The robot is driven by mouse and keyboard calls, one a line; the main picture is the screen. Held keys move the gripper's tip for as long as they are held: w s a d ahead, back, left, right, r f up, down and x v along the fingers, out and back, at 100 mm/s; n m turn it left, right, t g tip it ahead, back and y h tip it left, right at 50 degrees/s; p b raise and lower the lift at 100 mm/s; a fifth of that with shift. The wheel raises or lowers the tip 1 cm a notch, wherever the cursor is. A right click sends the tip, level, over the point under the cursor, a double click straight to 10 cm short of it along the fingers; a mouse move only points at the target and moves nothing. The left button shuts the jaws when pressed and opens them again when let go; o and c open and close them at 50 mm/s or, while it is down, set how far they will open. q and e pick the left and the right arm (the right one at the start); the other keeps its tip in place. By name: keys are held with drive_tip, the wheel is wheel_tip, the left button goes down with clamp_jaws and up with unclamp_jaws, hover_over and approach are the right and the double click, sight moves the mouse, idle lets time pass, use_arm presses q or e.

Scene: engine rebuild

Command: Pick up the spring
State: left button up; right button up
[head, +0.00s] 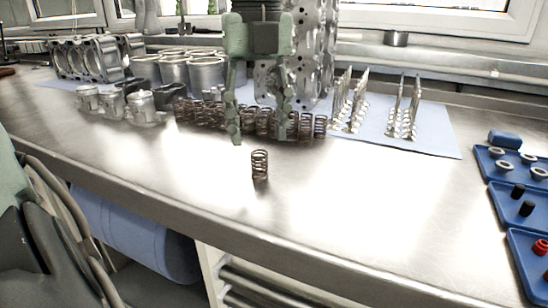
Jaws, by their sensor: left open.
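A single dark coil spring (260,165) stands upright on the metal workbench, apart from and in front of a row of similar springs (198,115). My left gripper (259,138) points down at the upper middle, its two green-grey fingers spread wide with nothing held between them. In the picture the fingertips are just above the lone spring, one to each side of it. I cannot tell their exact height over the bench. The fingers hide parts of the spring row behind. My right gripper is not in view.
Pistons (140,105), cylinder liners (207,72) and an engine block part (88,60) stand at the back left. Upright valves (404,108) stand on a blue mat (432,143). Blue trays (501,214) with small parts sit at the right. The bench front is clear.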

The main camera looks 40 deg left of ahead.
sight(260, 160)
use_arm(q)
wheel_tip(260, 160, down, 6)
drive_tip(key=shift+r+p, duration=0.15)
drive_tip(key=shift+p, duration=0.15)
drive_tip(key=shift+f, duration=0.35)
drive_tip(key=shift+w, duration=0.1)
drive_tip(key=c, duration=0.7)
clamp_jaws()
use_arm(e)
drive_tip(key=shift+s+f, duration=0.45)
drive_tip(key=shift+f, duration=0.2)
